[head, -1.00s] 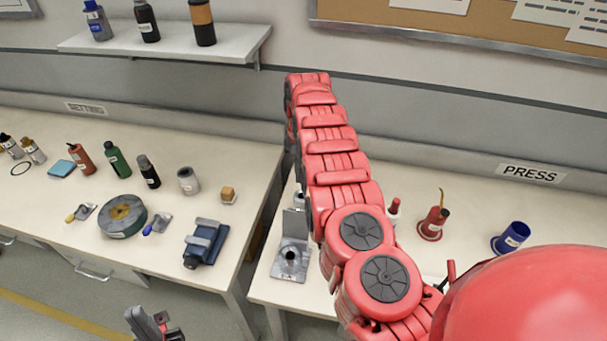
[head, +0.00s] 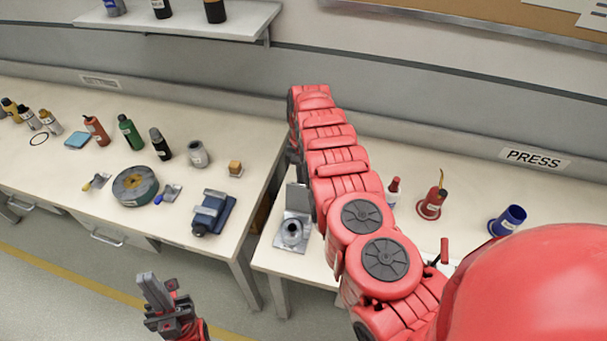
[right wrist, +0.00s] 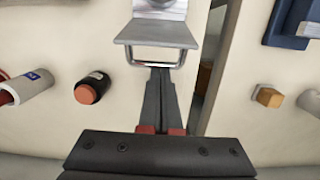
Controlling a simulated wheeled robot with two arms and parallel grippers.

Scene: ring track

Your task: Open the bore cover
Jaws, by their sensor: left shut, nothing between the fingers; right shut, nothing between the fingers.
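The bore cover (head: 297,197) is a grey metal flap standing up at the back of a small grey bore block (head: 291,233), whose round bore is uncovered. In the right wrist view the cover (right wrist: 157,33) shows with a wire loop handle (right wrist: 157,64) on its edge. My right gripper's shut fingers (right wrist: 160,76) are at this loop; I cannot tell whether they touch it. In the head view, my red right arm hides most of that gripper. My left gripper (head: 154,290) is shut and empty, low in front of the benches, away from the cover.
The left bench holds a blue vise-like block (head: 213,213), a round grey disc (head: 135,186) and several bottles. A gap separates the benches. A shelf (head: 190,18) hangs above.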

